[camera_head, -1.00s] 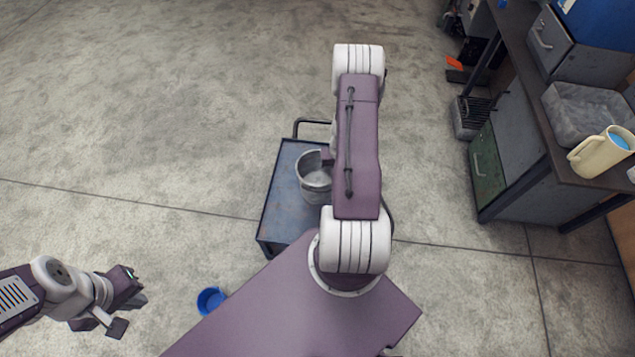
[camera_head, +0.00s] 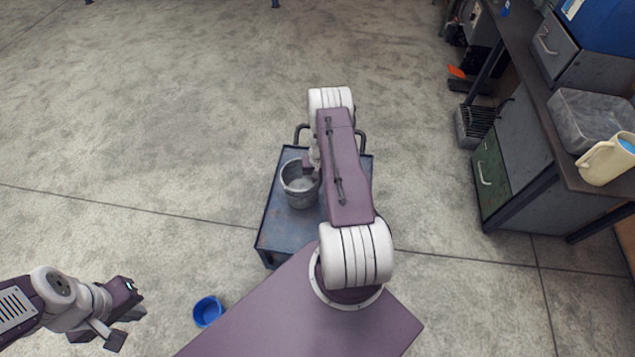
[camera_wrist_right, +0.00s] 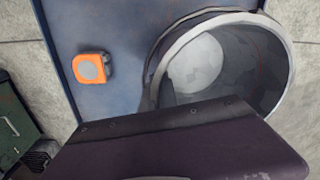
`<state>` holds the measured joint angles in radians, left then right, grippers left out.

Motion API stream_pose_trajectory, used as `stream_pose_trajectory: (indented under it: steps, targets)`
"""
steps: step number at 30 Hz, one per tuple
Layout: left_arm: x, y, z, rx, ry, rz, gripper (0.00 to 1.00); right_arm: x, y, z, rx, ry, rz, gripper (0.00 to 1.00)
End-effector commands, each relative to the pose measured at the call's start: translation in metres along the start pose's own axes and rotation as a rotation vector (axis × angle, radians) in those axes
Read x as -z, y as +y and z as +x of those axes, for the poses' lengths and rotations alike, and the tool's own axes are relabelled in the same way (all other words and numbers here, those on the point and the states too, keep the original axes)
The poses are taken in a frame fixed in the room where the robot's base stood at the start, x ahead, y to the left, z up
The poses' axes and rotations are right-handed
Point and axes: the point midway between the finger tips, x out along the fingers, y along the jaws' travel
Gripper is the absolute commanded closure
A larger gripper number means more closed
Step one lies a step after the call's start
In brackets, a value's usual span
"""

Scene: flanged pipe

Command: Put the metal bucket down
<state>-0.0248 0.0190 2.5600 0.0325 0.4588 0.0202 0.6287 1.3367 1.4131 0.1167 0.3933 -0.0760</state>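The grey metal bucket (camera_head: 297,190) is upright over the left part of the blue cart (camera_head: 283,228) in the head view. My right gripper (camera_head: 311,166) is at the bucket's rim and appears shut on it; its fingertips are mostly hidden by my arm. In the right wrist view the bucket's open mouth (camera_wrist_right: 200,65) shows empty, its near rim covered by the gripper body (camera_wrist_right: 180,140). I cannot tell whether the bucket's base touches the cart top. My left gripper (camera_head: 122,318) is open and empty at the lower left, away from the cart.
An orange tape measure (camera_wrist_right: 91,68) lies on the cart top beside the bucket. A blue container (camera_head: 208,311) stands on the floor left of my base. A workbench (camera_head: 545,130) with a grey bin (camera_head: 590,120) and a cream jug (camera_head: 606,160) is at the right.

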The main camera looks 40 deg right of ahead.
Motion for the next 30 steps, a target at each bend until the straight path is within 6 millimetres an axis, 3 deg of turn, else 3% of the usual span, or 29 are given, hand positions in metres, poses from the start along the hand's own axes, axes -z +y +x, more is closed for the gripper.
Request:
stream_pose_trajectory:
  steps: [4,7,17,20,30]
  targets:
    - [0.0,0.0,0.004,0.0,0.0,0.0,1.0,0.0,0.0,0.004,0.0,0.0,0.0,1.0]
    - [0.0,0.0,0.003,0.0,0.0,0.0,1.0,0.0,0.0,0.003,0.0,0.0,0.0,0.76]
    - [0.0,0.0,0.0,0.0,0.0,0.0,1.0,0.0,0.0,0.0,0.0,0.0,0.0,0.76]
    - [0.0,0.0,-0.004,0.0,0.0,0.0,1.0,0.001,0.0,-0.011,0.0,0.001,0.0,0.76]
    - [0.002,0.0,-0.023,0.0,0.0,0.0,1.0,0.001,0.0,-0.087,0.0,0.002,0.0,0.76]
